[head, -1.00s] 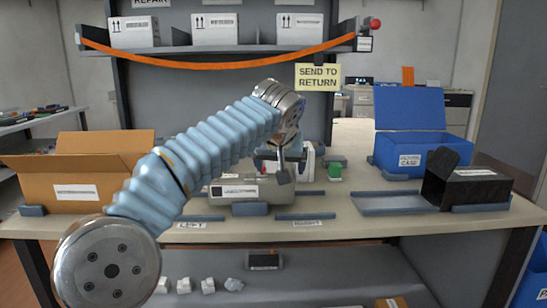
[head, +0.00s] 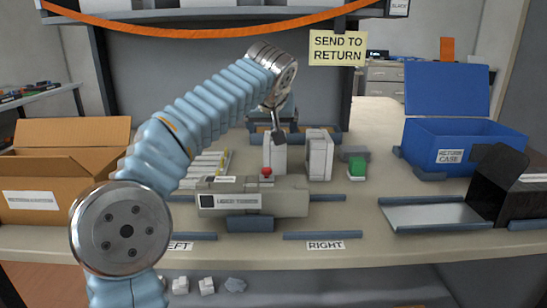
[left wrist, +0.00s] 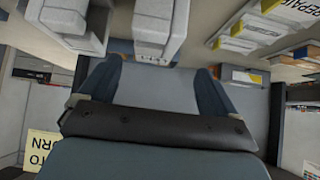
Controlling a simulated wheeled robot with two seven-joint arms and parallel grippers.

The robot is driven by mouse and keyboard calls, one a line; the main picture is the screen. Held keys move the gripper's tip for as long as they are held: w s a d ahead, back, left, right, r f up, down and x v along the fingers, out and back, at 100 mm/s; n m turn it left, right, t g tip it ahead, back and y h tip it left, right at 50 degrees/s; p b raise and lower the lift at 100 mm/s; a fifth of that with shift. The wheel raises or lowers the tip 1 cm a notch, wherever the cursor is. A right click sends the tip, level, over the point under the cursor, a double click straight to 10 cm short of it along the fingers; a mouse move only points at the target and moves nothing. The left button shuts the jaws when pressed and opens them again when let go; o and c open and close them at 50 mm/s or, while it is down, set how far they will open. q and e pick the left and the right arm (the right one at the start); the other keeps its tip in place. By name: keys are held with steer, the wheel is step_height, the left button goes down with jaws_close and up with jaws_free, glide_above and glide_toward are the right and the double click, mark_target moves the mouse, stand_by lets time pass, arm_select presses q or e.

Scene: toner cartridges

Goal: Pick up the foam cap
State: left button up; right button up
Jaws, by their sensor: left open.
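Two pale upright blocks stand behind the grey device on the bench in the head view: a left one (head: 272,156) and a right one (head: 319,155). Either may be the foam cap; I cannot tell which. My left gripper (head: 278,136) points down at the left block's upper end and partly covers it; contact cannot be made out. In the left wrist view, the left gripper's two dark fingers (left wrist: 158,86) are spread with nothing between them. Pale stepped blocks (left wrist: 157,25) show beyond them at the top. My right gripper is not in view.
The grey device (head: 255,203) with a red button (head: 266,171) stands in front of the blocks. A cardboard box (head: 50,190) is at left, a blue return case (head: 455,148) and black box (head: 500,180) at right. A green-topped item (head: 357,167) is near the right block.

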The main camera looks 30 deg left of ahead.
arm_select(q)
steer(key=x, duration=0.7)
steer(key=shift+w+d+f, duration=0.15)
steer(key=shift+w+d, duration=0.05)
steer(key=shift+d, duration=0.1)
steer(key=c, duration=1.3)
